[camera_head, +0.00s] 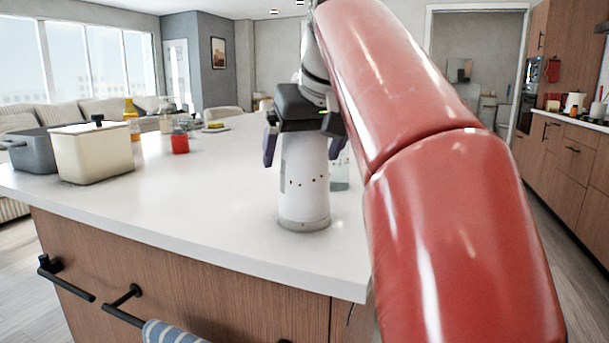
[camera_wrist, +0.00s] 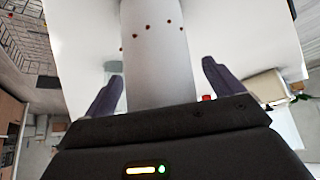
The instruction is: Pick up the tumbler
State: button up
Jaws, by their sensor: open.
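A tall white tumbler (camera_head: 304,190) with small dark dots and a grey base band stands upright on the white island counter, near its front edge. My gripper (camera_head: 301,161) is open, pointing down over the tumbler, with one purple-grey finger on each side of it. In the wrist view the tumbler (camera_wrist: 155,55) runs between the two spread fingers of my gripper (camera_wrist: 162,72), with a visible gap at the right finger. The tumbler's top is hidden behind the gripper body.
A clear glass (camera_head: 340,174) stands just behind and right of the tumbler, partly hidden by my red arm. A cream pot (camera_head: 93,153), a grey pot (camera_head: 32,152), a red jar (camera_head: 180,143) and bottles stand at left. The counter (camera_head: 200,200) left of the tumbler is clear.

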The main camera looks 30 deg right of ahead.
jog(key=c, duration=1.1)
jog(key=shift+c, duration=0.9)
jog(key=shift+r, duration=0.15)
